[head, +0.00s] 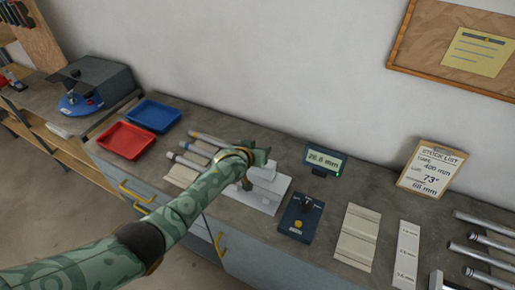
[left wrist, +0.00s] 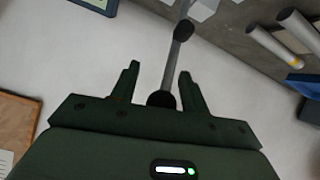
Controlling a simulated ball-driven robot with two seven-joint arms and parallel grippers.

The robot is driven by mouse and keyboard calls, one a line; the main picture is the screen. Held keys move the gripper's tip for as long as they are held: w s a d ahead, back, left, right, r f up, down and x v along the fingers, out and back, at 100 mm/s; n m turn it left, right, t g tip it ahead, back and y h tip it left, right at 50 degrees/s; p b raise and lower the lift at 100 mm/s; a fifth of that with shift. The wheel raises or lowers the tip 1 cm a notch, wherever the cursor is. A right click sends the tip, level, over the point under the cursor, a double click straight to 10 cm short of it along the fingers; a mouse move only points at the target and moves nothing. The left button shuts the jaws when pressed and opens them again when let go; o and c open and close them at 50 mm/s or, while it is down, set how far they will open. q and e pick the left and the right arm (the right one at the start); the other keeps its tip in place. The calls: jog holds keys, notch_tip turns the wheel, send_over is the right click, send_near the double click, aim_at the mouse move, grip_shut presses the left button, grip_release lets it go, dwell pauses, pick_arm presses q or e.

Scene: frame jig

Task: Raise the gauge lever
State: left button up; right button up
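My left gripper (head: 262,158) reaches from the left over the white gauge fixture (head: 262,198) on the bench and hides part of it. In the left wrist view its two dark fingers (left wrist: 158,80) are apart. A grey rod with black round ends, which looks like the gauge lever (left wrist: 174,62), runs between them. Its near black knob (left wrist: 160,99) lies between the finger bases; I cannot tell whether anything touches it. In the head view the lever is mostly hidden by the gripper. The gauge display (head: 325,161) reads about 26.6 mm. My right gripper is not in view.
A dark control box (head: 300,218) with a knob and yellow button stands right of the fixture. Red (head: 126,140) and blue (head: 154,116) trays sit to the left. Several tubes (head: 490,240) lie at the right. A stock-list clipboard (head: 432,168) leans on the wall.

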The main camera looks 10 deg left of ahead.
pick_arm(q)
jog(key=shift+r, duration=0.1)
jog(key=shift+s+a+r, duration=0.1)
jog(key=shift+s+r, duration=0.05)
jog(key=shift+s, duration=0.05)
jog(key=p+v, duration=0.4)
jog(key=v, duration=1.1)
jog(key=shift+s, duration=0.35)
jog(key=shift+a, duration=0.1)
